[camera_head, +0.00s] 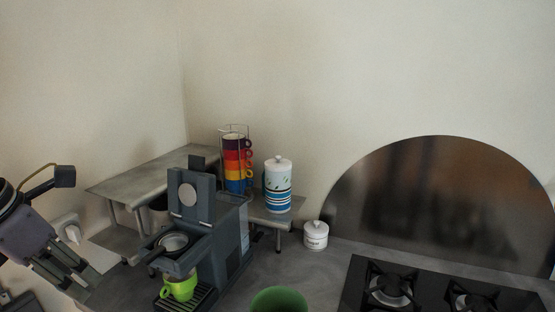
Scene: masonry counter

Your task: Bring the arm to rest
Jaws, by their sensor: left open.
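My left gripper (78,279) is at the lower left, its fingers pointing down and to the right. It is open with nothing between the fingers. It is apart from the coffee machine (232,245), which stands to its right with its lid raised. My right gripper is not in view.
A green cup (180,288) stands under the coffee machine's spout. A green round object (279,301) is at the bottom edge. A mug rack (238,165), a striped jar (278,188), a small white pot (315,236) and a black hob (430,290) stand further right.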

